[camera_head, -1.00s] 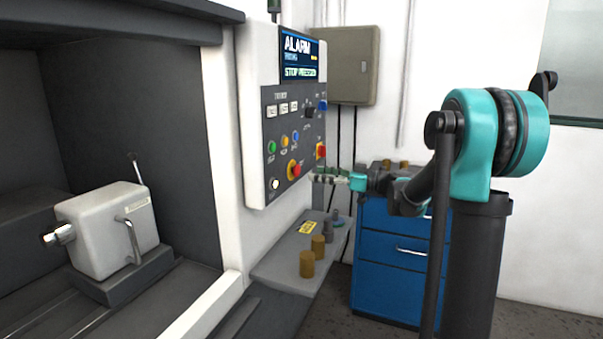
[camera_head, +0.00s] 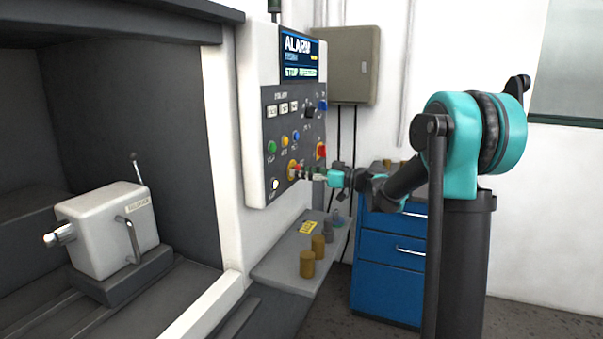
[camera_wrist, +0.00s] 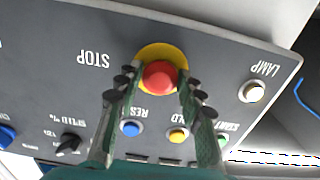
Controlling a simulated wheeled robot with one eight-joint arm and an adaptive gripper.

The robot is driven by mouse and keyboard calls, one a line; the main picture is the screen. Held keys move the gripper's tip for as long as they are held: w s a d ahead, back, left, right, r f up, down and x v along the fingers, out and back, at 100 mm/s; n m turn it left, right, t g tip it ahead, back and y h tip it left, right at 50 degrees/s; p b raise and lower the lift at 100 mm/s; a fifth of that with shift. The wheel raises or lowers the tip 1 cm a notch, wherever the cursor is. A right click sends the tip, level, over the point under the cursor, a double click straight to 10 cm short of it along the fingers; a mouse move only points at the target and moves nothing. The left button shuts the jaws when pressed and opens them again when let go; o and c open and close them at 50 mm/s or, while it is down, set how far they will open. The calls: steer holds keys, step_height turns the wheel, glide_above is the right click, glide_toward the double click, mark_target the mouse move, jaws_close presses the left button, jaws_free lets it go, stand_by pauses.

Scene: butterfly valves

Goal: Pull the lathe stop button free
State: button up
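The red mushroom stop button (camera_wrist: 160,75) sits on a yellow collar (camera_wrist: 162,49) beside the STOP label in the wrist view. My gripper (camera_wrist: 160,78) is open, with one green-padded finger on each side of the button's red head. The fingertips lie over the collar, and a narrow gap seems to show beside the head. In the head view, my gripper (camera_head: 307,173) reaches the panel from the right, and the button (camera_head: 294,170) is partly hidden by it.
The grey control panel (camera_head: 274,107) carries other buttons close by: a white lamp button (camera_wrist: 252,91), a blue reset button (camera_wrist: 131,129) and a yellow button (camera_wrist: 178,134). The screen (camera_head: 300,57) shows ALARM. Below, a shelf (camera_head: 275,272) holds small brown cylinders (camera_head: 307,264).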

jaws_close()
steer(key=shift+s+d, duration=0.15)
steer(key=shift+d, duration=0.4)
steer(key=o, duration=0.6)
jaws_free()
steer(key=shift+d, duration=0.1)
steer(key=v, duration=1.1)
steer(key=shift+s+d, duration=0.15)
steer(key=shift+d, duration=0.2)
